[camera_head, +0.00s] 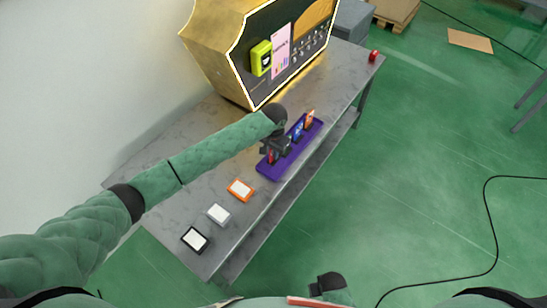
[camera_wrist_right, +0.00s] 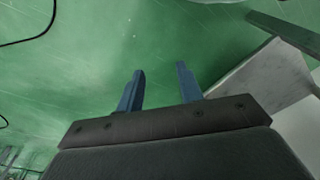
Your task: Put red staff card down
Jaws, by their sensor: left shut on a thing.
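My left gripper (camera_head: 273,150) is over the near end of a purple tray (camera_head: 266,174). It is shut on the red staff card (camera_head: 271,158), of which only a small part shows below the fingers. The card is upright at the tray; whether it touches the tray's bottom I cannot tell. A blue card (camera_head: 297,133) and an orange card (camera_head: 309,119) stand upright farther along the tray. My right gripper (camera_wrist_right: 160,88) is open and empty in the right wrist view, with its blue fingers apart over the green floor.
The tray is on a grey table (camera_head: 217,252). An orange-framed pad (camera_head: 241,190), a grey-framed pad (camera_head: 219,214) and a black-framed pad (camera_head: 195,240) lie nearer me. A gold vending machine (camera_head: 215,55) stands behind. A red button (camera_head: 374,56) is at the far end.

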